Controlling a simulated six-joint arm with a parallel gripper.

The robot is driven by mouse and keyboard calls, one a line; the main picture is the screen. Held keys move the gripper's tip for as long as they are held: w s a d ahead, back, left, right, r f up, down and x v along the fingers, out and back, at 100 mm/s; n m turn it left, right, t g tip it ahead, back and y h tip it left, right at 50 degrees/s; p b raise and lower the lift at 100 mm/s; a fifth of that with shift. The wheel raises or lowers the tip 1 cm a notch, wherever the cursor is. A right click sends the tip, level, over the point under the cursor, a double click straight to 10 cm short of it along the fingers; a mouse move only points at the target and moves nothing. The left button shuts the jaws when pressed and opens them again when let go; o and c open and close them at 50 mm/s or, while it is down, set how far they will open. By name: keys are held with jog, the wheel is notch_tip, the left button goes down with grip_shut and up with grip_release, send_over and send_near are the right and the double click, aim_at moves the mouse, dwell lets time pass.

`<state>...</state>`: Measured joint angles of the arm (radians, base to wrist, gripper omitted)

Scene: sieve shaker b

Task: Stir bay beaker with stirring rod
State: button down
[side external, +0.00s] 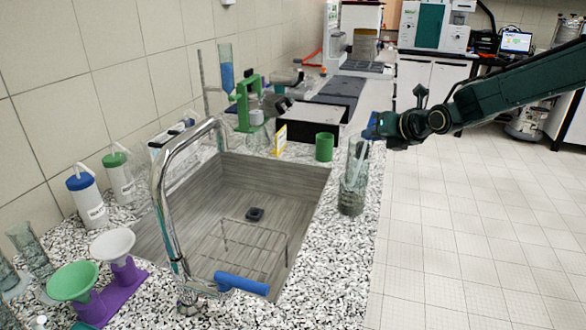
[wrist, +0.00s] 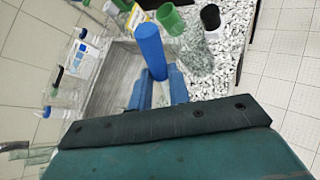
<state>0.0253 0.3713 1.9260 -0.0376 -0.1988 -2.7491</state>
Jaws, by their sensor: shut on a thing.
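My gripper (side external: 374,127) is beside the top of a tall clear glass beaker (side external: 351,198) near the counter's right edge. In the wrist view, my gripper's blue fingers (wrist: 156,88) are shut on the stirring rod, whose thick blue handle (wrist: 149,48) sticks out beyond them. In the side view, a pale slanted shaft shows through the beaker's upper glass, seemingly the rod's lower part inside it. The lower end is hard to make out. A clear glass vessel (wrist: 197,50), likely the same beaker, shows right of the handle. The beaker stands upright on the counter.
A green cup (side external: 324,147) stands just behind the beaker. The sink (side external: 180,235) with a wire rack (side external: 240,252) lies to the left, beside a tall tap (side external: 160,190). A yellow-framed sign (side external: 280,139) stands behind the sink. Open floor lies to the right.

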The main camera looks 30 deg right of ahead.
jog(key=shift+w+d+r, duration=0.1)
jog(key=shift+d+r, duration=0.2)
jog(key=shift+r, duration=0.45)
jog(key=shift+w+d+r, duration=0.15)
jog(key=shift+d+r, duration=0.15)
jog(key=shift+r, duration=0.4)
jog(key=shift+w+d+r, duration=0.1)
jog(key=shift+d+r, duration=0.2)
jog(key=shift+r, duration=0.45)
